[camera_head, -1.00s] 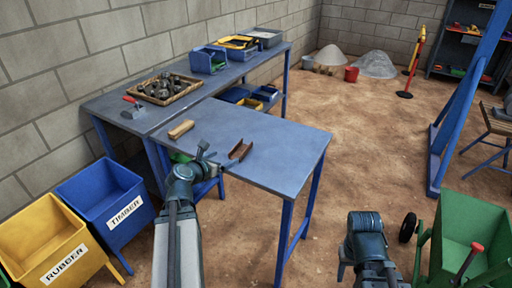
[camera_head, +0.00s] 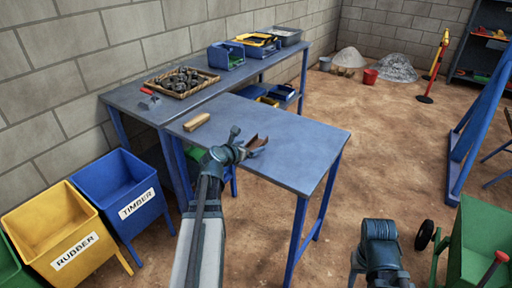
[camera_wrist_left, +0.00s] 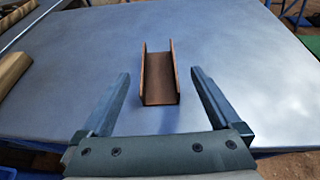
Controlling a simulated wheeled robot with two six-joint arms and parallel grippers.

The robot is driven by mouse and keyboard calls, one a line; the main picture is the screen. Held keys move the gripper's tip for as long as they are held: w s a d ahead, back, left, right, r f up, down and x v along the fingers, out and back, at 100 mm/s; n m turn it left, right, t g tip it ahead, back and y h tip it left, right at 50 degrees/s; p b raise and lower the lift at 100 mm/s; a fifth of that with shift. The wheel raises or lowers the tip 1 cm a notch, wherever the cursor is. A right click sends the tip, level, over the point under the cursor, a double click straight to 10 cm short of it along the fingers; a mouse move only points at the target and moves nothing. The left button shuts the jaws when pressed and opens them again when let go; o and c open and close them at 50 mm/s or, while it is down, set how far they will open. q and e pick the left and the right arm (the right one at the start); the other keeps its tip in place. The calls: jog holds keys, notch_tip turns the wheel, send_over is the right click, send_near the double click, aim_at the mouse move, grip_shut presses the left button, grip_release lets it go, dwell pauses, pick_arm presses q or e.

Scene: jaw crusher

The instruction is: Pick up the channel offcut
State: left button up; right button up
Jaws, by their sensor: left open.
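The channel offcut (camera_head: 257,143) is a short rusty-brown U-shaped piece lying on the blue table (camera_head: 300,165). In the left wrist view the channel offcut (camera_wrist_left: 159,78) lies open side up, between and just beyond my left fingers. My left gripper (camera_wrist_left: 160,100) is open, with one finger on each side of the offcut's near end and clear gaps to both. In the head view my left gripper (camera_head: 250,148) is beside the offcut and partly covers it. My right arm shows at the lower right of the head view, but its fingers cannot be made out.
A wooden block (camera_head: 196,122) lies left of the offcut on the table. A tray of dark parts (camera_head: 180,82) and blue bins (camera_head: 226,55) stand on the bench behind. Yellow RUBBER (camera_head: 50,232) and blue TIMBER (camera_head: 115,185) bins stand left. The table's right half is clear.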

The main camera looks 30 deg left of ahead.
aim_at(255, 147)
pick_arm(q)
jog(key=b+x, duration=0.1)
jog(key=x, duration=0.4)
jog(key=shift+w+a+r, duration=0.1)
jog(key=shift+r, duration=0.05)
grip_shut()
